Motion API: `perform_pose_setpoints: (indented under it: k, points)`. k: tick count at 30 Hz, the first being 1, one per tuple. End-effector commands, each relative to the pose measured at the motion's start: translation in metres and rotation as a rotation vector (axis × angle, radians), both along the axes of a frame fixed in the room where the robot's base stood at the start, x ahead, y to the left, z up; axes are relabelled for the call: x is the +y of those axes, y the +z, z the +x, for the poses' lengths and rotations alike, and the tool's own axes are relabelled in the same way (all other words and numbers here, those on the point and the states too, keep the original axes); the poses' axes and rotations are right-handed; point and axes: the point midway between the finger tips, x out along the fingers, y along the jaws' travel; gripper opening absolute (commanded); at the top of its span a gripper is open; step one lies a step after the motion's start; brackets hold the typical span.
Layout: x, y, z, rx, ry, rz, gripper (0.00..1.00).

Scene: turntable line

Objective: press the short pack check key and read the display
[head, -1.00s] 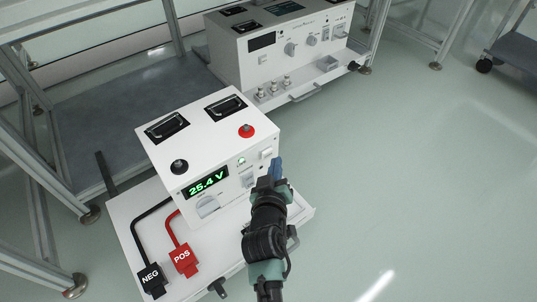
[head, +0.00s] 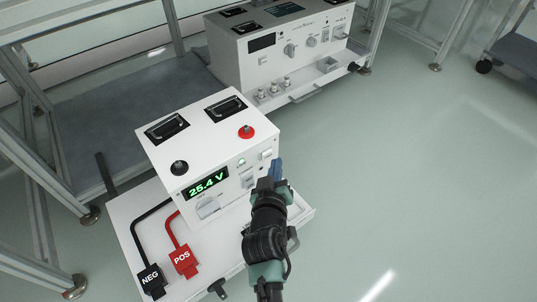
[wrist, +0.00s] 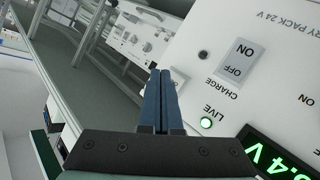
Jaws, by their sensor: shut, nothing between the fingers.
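The white battery pack unit (head: 205,150) has a green-lit display (head: 206,186) reading 25.4 V. The wrist view shows only part of this display (wrist: 275,160), upside down. A lit green LIVE lamp (wrist: 206,122) and an ON/OFF switch marked CHARGE (wrist: 240,61) are on the same front panel. A small dark round part (wrist: 203,54) sits near the switch. I cannot read any key labelled as the check key. My gripper (head: 276,164) is shut and empty, with its blue fingers just in front of the panel's right end. They also show in the wrist view (wrist: 161,75); contact cannot be told.
Black NEG (head: 151,279) and red POS (head: 184,261) plugs lie on the base tray at front left. A red knob (head: 246,132) and black knob (head: 179,168) stand on top. A second white unit (head: 285,45) stands behind. Floor at right is clear.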

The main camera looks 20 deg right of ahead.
Motion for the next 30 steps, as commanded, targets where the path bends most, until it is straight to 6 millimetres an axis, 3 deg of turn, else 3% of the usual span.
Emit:
perform_pose_setpoints:
  k: [30]
  points:
    - [0.0030,-0.0002,0.0081,-0.002,0.001,0.000,0.00]
